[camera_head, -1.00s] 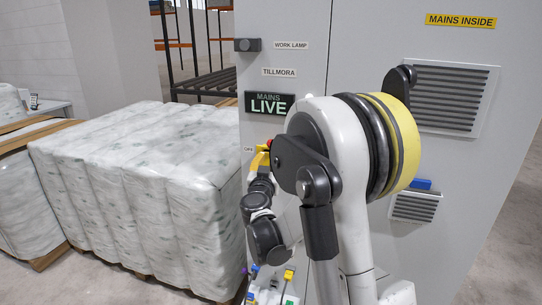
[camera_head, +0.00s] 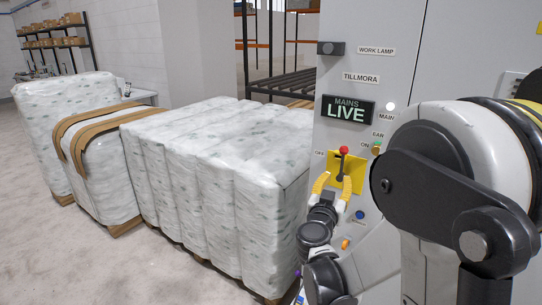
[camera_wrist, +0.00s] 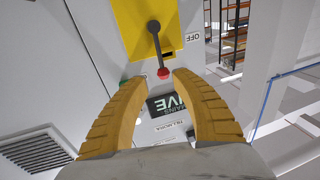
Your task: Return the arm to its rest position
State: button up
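My gripper (camera_head: 334,184) is in front of the grey cabinet, close to the yellow switch plate (camera_head: 353,169). In the wrist view my gripper (camera_wrist: 158,82) is open, its two yellow fingers apart and nothing gripped. The dark lever with a red knob (camera_head: 344,150) stands up from the plate. In the wrist view the red knob (camera_wrist: 163,73) shows between the fingertips, without clear contact. My arm fills the right of the head view.
The cabinet display (camera_head: 345,110) reads "MAINS LIVE". A work lamp knob (camera_head: 331,48) is above it. Wrapped pallets (camera_head: 215,180) stand left of the cabinet. A dark rack (camera_head: 275,85) is behind. Open floor lies at the far left.

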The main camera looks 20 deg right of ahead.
jog(key=s+a+f+n+g+y+b, duration=0.3)
jog(key=s+a+f+y, duration=0.3)
jog(key=s+a, duration=0.4)
jog(key=s+a+f+n+g+y+b, duration=0.3)
jog(key=s+a+f+n+y, duration=0.2)
jog(key=s+a, duration=0.5)
jog(key=s+f+y, duration=0.1)
jog(key=s+f, duration=0.1)
jog(key=s, duration=0.2)
jog(key=shift+a+f+g+b, duration=0.3)
jog(key=shift+f+g+b, duration=0.05)
jog(key=shift+f+g, duration=0.05)
jog(key=shift+s, duration=0.1)
